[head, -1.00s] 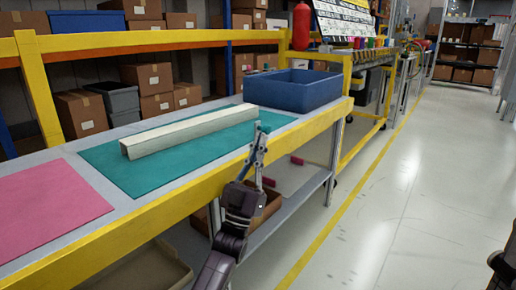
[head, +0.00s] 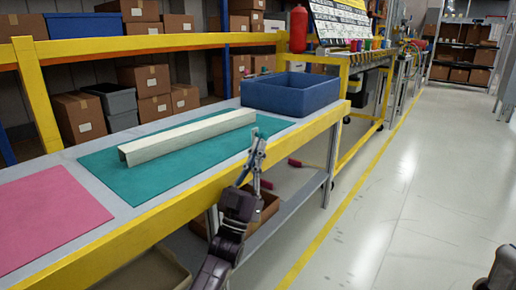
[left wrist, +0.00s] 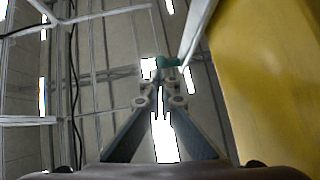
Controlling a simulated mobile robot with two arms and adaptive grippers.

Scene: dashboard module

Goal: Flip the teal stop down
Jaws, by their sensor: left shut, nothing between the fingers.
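My left gripper (head: 255,136) is upright at the outer side of the bench's yellow front rail, its fingertips about level with the bench top. In the left wrist view my left gripper (left wrist: 164,82) is shut and empty. A small teal piece (left wrist: 169,62), which looks like the teal stop, shows just beyond the fingertips, beside a pale bar (left wrist: 197,32). I cannot tell whether the fingers touch it. I cannot make out the stop in the head view.
The yellow rail (head: 200,195) runs close to my left gripper. On the bench are a teal mat (head: 110,170), a pale channel (head: 187,138), a pink mat (head: 45,215) and a blue bin (head: 290,95). A shelf with a cardboard box (head: 265,205) is below.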

